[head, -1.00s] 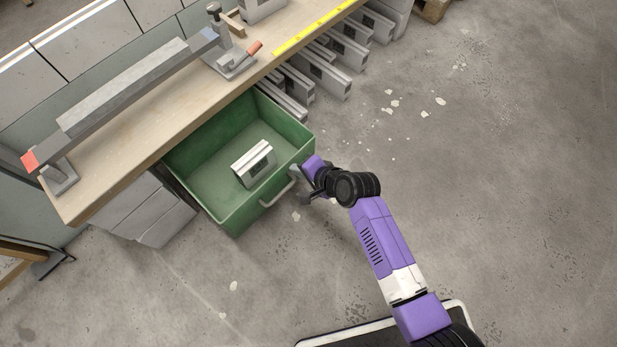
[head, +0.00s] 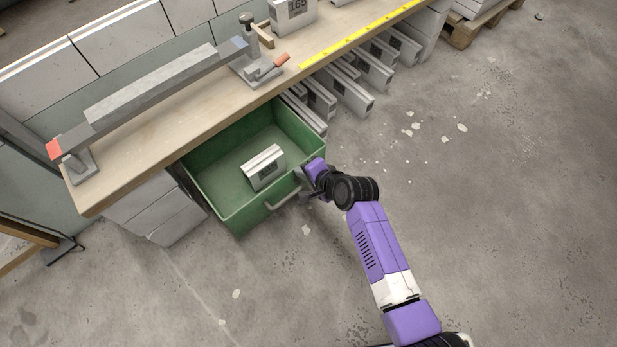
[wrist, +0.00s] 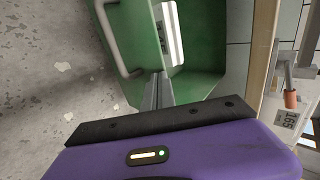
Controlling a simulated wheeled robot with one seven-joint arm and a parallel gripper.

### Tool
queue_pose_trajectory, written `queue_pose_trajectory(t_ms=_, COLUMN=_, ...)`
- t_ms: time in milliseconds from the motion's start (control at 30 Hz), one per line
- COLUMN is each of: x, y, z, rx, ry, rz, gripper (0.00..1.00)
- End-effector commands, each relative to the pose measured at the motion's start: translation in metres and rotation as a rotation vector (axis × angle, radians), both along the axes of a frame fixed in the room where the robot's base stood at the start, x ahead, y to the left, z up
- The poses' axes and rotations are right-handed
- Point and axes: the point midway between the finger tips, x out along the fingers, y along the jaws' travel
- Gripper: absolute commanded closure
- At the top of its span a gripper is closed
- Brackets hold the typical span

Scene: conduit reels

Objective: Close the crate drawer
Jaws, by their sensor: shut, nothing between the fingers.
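The green crate drawer (head: 237,210) is pulled out from under the wooden workbench, and its inside is open to view. A grey handle (head: 284,200) is on its front face. A light grey block with a dark label (head: 263,168) lies inside the drawer. My gripper (head: 303,183) is at the drawer's front, near the right end of the handle. In the wrist view the shut fingers (wrist: 158,92) reach to the green front wall (wrist: 128,40) beside the handle (wrist: 108,40). Whether they touch the wall is hard to tell.
The workbench (head: 135,150) above carries a long grey bar on clamps (head: 165,82) and a yellow strip (head: 360,35). Grey profiles (head: 345,90) stick out beneath it to the right. The concrete floor (head: 480,200) on the right is clear except for small chips.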

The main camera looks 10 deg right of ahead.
Motion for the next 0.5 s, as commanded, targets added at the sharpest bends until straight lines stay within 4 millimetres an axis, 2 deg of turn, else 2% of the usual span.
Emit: queue_pose_trajectory(t_ms=500, x=0.082, y=0.056, z=-0.003, rx=0.0, ry=-0.003, rz=0.003, gripper=1.0)
